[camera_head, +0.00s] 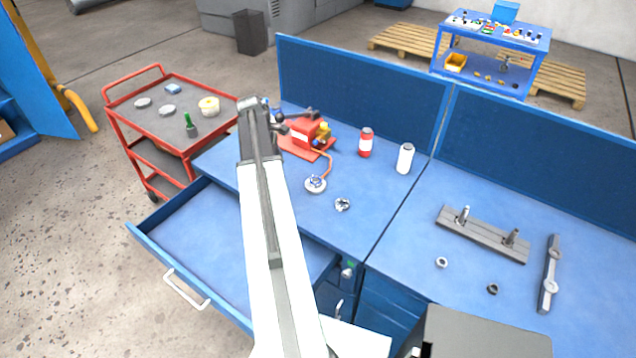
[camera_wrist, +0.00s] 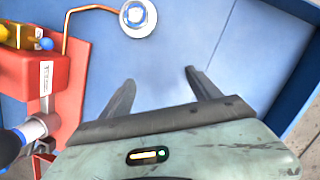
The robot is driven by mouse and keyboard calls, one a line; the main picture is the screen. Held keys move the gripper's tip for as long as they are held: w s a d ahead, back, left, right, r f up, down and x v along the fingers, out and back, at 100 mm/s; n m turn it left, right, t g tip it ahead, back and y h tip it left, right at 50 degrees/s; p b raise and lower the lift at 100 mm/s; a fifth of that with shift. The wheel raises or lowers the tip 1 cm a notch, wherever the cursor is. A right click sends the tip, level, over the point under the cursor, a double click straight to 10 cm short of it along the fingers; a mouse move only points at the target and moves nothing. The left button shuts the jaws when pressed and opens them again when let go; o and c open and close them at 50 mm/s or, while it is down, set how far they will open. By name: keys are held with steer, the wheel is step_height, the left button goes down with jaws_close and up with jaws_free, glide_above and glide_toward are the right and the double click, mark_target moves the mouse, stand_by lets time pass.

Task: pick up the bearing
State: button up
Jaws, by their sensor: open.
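My gripper (camera_wrist: 160,88) is open and empty in the wrist view, its two dark fingers apart over blue surface. In the head view my arm reaches out over the workbench (camera_head: 300,225), and its fingers cannot be made out clearly. I cannot tell for sure which part is the bearing. A small pale ring (camera_head: 442,262) and a small dark ring (camera_head: 493,289) lie on the right-hand bench. A small silvery part (camera_head: 343,204) lies on the left bench, apart from my gripper.
A red device (camera_head: 303,134) with a copper pipe and round flange (camera_head: 316,184) stands beside my arm. A red can (camera_head: 366,142) and white bottle (camera_head: 405,158) stand behind. An open drawer (camera_head: 190,235) juts out left. A grey fixture (camera_head: 483,234) lies right.

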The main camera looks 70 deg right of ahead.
glide_toward(314, 177)
steer(key=f+b, duration=0.2)
steer(key=s+f+b, duration=0.1)
steer(key=shift+a+f, duration=0.25)
steer(key=shift+a, duration=0.1)
steer(key=b+x, duration=0.4)
steer(key=x, duration=0.1)
steer(key=shift+s+a+b, duration=0.15)
steer(key=shift+s+b, duration=0.15)
steer(key=shift+b, duration=0.1)
steer(key=shift+r, duration=0.15)
steer(key=shift+c, duration=0.3)
jaws_close()
